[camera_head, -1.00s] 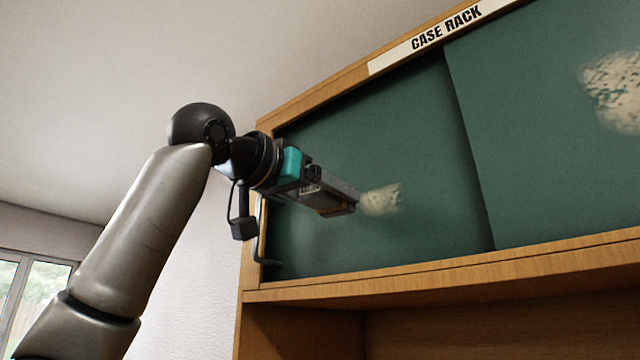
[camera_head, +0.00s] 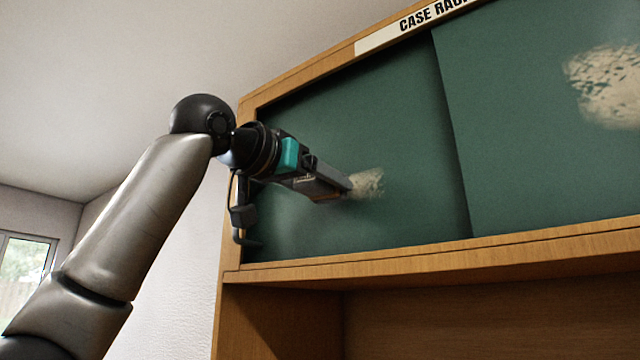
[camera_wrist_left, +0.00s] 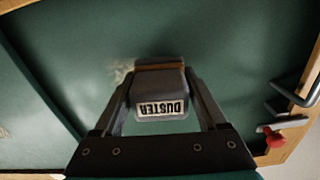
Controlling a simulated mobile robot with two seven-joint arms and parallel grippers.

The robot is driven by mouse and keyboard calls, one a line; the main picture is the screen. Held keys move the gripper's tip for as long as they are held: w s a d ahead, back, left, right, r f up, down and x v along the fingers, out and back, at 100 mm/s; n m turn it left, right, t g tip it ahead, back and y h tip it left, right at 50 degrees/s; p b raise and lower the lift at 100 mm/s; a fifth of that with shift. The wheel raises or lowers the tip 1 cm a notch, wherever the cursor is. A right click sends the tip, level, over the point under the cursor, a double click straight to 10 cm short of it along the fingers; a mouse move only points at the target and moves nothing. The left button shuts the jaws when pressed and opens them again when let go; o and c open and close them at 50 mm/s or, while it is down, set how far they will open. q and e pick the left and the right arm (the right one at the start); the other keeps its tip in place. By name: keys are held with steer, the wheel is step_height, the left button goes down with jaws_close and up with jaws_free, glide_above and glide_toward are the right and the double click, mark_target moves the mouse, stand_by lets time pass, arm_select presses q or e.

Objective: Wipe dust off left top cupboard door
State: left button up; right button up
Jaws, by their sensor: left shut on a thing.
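The left top cupboard door (camera_head: 400,120) is a dark green sliding panel in a wooden frame. A pale dust patch (camera_head: 368,184) shows on it just right of my left gripper (camera_head: 330,188). In the left wrist view, my left gripper (camera_wrist_left: 163,105) is shut on a grey block labelled DUSTER (camera_wrist_left: 160,90), seen upside down. The duster is at the door face by the patch, and part of the patch (camera_wrist_left: 122,72) shows beside it. I cannot tell whether the duster touches the door. My right gripper is not in view.
The right green door (camera_head: 540,140) carries a larger dust patch (camera_head: 608,85). A CASE RACK label (camera_head: 415,22) is on the top frame. A wooden ledge (camera_head: 430,248) runs below the doors. A red object (camera_wrist_left: 274,138) and a metal handle (camera_wrist_left: 298,95) show in the left wrist view.

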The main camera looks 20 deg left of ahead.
mark_target(359, 190)
arm_select(q)
steer(key=shift+p+x, duration=0.65)
steer(key=shift+x, duration=0.35)
steer(key=shift+s+d+b, duration=0.1)
steer(key=shift+s+d, duration=0.15)
steer(key=shift+d, duration=0.35)
steer(key=shift+s+d+b, duration=0.1)
steer(key=shift+s+d, duration=0.15)
steer(key=shift+d, duration=0.3)
steer(key=shift+s+d+b, duration=0.1)
steer(key=shift+s+d, duration=0.15)
steer(key=shift+d, duration=0.35)
steer(key=shift+s+d, duration=0.25)
steer(key=shift+d, duration=0.75)
steer(key=shift+s+d, duration=0.3)
steer(key=shift+d, duration=0.65)
steer(key=shift+a, duration=0.15)
steer(key=shift+w+a+p, duration=0.25)
steer(key=shift+w+a, duration=0.1)
steer(key=shift+a, duration=0.55)
steer(key=shift+w+a+p, duration=0.25)
steer(key=shift+w+a, duration=0.05)
steer(key=shift+a, duration=0.65)
steer(key=shift+w+a+p, duration=0.3)
steer(key=shift+w+a, duration=0.05)
steer(key=shift+a, duration=0.5)
steer(key=shift+w+a+p, duration=0.3)
steer(key=shift+a, duration=0.6)
